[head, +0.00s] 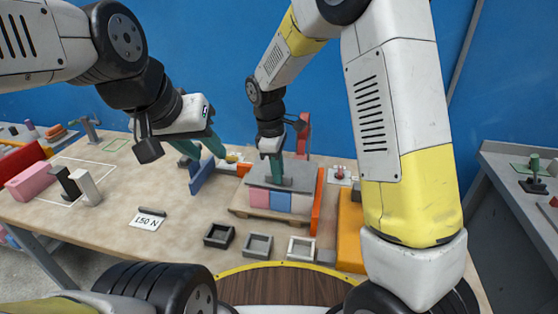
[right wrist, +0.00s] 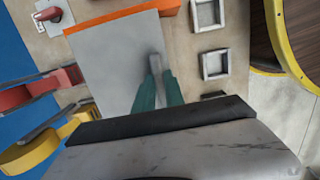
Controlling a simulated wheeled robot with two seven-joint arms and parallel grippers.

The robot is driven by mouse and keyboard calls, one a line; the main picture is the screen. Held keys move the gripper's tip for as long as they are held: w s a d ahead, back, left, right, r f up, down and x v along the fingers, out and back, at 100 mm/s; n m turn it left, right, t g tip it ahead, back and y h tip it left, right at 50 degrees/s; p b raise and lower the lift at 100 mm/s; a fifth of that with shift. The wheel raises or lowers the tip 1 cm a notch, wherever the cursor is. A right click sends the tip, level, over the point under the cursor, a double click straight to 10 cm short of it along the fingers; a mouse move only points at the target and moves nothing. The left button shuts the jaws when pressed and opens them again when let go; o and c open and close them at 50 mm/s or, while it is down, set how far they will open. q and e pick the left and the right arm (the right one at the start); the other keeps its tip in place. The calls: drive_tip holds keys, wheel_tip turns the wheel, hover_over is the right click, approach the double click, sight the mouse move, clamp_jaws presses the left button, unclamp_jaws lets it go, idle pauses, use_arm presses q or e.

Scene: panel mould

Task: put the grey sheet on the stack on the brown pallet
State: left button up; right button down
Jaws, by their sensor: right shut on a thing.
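The grey sheet (head: 300,180) lies flat over the pink and blue block stack (head: 278,202) on the brown pallet (head: 250,213). I cannot tell whether its whole underside touches the blocks. My right gripper (head: 275,180) points down at the middle of the sheet, its green fingers shut on the sheet's raised grip. In the right wrist view the sheet (right wrist: 112,62) spreads out beside the fingertips (right wrist: 159,72), with an orange panel along one edge.
An orange panel (head: 318,205) stands close along the stack's right side, and a blue panel (head: 202,176) stands to its left. Several small square frames (head: 257,246) lie in front. A label reading 150 N (head: 147,220) lies left.

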drive_tip(key=shift+f, duration=0.55)
drive_tip(key=c, duration=1.3)
unclamp_jaws()
